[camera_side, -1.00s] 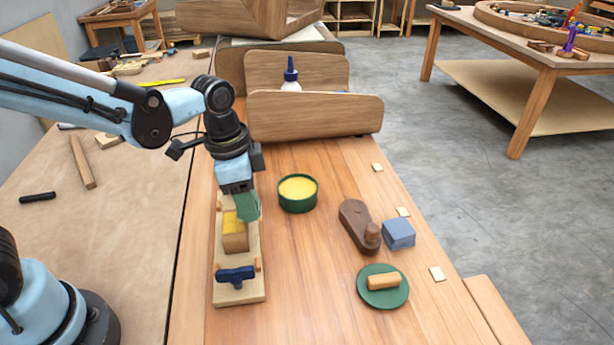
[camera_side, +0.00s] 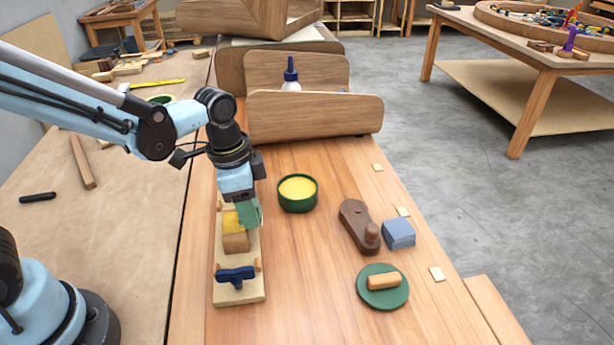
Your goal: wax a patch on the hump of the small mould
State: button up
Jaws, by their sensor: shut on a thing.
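The small mould (camera_side: 236,243) is a wooden block on a pale board (camera_side: 240,293), with a dark blue clamp handle (camera_side: 236,274) at the board's near end. A yellow patch (camera_side: 231,222) shows on the top of the mould. My gripper (camera_side: 242,197) points down over the mould's far right part and is shut on a green cloth or pad (camera_side: 250,213). The pad is at or just above the hump; I cannot tell whether it touches. The gripper and pad hide part of the hump. An open green tin of yellow wax (camera_side: 297,190) stands to the right.
A wooden plane (camera_side: 358,226), a blue-grey block (camera_side: 399,233) and a green disc (camera_side: 368,297) bearing a small wooden piece (camera_side: 384,281) lie to the right. Curved wooden panels (camera_side: 315,115) and a glue bottle (camera_side: 291,72) stand behind. The bench front is clear.

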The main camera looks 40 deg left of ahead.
aim_at(232, 223)
jog(key=shift+s+a, duration=1.3)
jog(key=shift+s, duration=0.1)
jog(key=shift+w+d+r, duration=0.1)
jog(key=shift+w+d, duration=1.3)
jog(key=shift+d, duration=0.05)
jog(key=shift+s+a+r, duration=0.1)
jog(key=shift+r, duration=3.9)
